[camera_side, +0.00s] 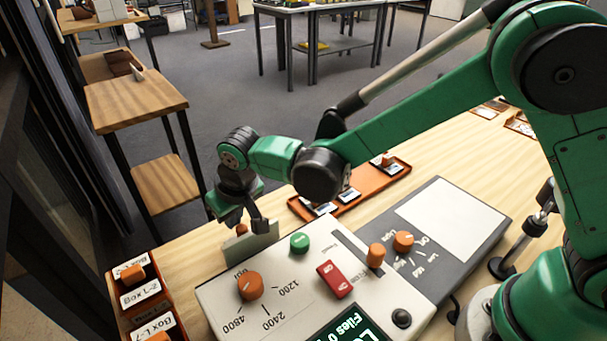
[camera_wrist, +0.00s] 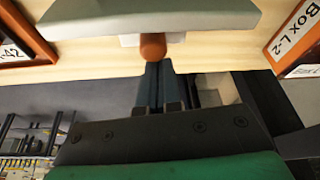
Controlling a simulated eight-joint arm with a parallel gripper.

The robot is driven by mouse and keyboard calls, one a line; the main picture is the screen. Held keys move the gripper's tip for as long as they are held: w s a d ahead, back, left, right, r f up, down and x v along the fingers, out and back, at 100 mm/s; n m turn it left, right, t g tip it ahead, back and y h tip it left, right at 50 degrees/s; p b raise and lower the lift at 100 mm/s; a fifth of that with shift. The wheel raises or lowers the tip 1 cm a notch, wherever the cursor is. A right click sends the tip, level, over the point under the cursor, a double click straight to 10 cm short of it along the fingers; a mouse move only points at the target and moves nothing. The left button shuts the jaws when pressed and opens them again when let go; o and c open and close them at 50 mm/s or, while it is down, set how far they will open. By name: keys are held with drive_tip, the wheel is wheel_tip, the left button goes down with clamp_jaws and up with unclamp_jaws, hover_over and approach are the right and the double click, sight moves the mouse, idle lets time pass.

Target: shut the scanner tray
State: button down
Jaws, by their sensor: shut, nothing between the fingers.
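The scanner (camera_side: 310,290) is a white and grey box with dials and switches on the wooden bench. Its tray shows as a pale grey-green front panel (camera_side: 262,244) at the scanner's far left edge, with an orange knob (camera_side: 242,230). In the wrist view the panel (camera_wrist: 150,18) crosses the top and the knob (camera_wrist: 152,46) points toward my gripper (camera_wrist: 160,68). My gripper (camera_side: 256,222) is shut and empty, its fingertips right at the knob; I cannot tell whether they touch. How far the tray stands out is unclear.
Brown boxes with labels and an orange knob (camera_side: 132,275) stand left of the scanner. An orange tray of cards (camera_side: 365,198) lies on the bench behind it. A wooden shelf unit (camera_side: 135,105) stands beyond. Right of the scanner's dials is a white pad (camera_side: 450,222).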

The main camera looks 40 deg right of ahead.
sight(249, 236)
drive_tip(key=shift+s, duration=2.7)
